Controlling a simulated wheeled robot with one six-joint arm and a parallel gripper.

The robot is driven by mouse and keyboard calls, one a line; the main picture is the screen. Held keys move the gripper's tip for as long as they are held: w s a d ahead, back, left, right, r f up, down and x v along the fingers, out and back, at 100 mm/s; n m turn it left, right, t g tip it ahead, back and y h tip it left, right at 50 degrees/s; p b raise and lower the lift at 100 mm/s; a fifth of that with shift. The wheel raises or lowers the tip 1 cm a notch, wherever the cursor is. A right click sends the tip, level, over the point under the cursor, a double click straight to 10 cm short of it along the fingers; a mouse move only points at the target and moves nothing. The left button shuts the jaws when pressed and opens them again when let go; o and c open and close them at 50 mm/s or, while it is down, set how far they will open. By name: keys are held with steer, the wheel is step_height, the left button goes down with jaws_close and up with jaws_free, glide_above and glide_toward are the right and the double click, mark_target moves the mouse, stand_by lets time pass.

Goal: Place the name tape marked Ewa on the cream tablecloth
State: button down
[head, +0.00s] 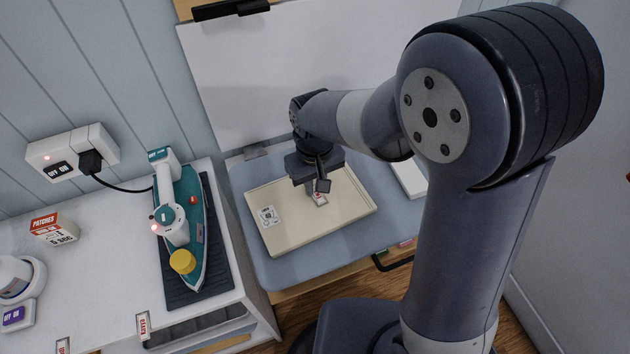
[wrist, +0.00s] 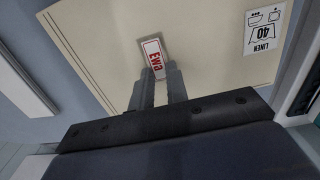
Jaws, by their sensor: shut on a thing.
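The name tape marked Ewa (wrist: 154,58) is a small white tag with red letters and a red edge. My gripper (wrist: 158,80) is shut on its near end, and the tape points away from the fingers over the cream tablecloth (wrist: 95,35). In the head view, my gripper (head: 318,192) is above the right half of the folded cream tablecloth (head: 295,228), with the tape (head: 319,200) at its tip. I cannot tell whether the tape touches the cloth. A printed label reading Linen 40 (wrist: 265,28) is on the cloth; it also shows in the head view (head: 268,216).
The cloth lies on a blue-grey board (head: 285,272). To the left, a white counter (head: 100,270) holds a teal iron (head: 190,225) on a dark mat, a Patches box (head: 54,228) and some tags at its front edge. A white block (head: 408,180) lies right of the cloth.

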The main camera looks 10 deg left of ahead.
steer(key=c, duration=1.4)
jaws_free()
steer(key=shift+f, duration=0.1)
step_height(320, 180, up, 12)
steer(key=shift+r, duration=0.2)
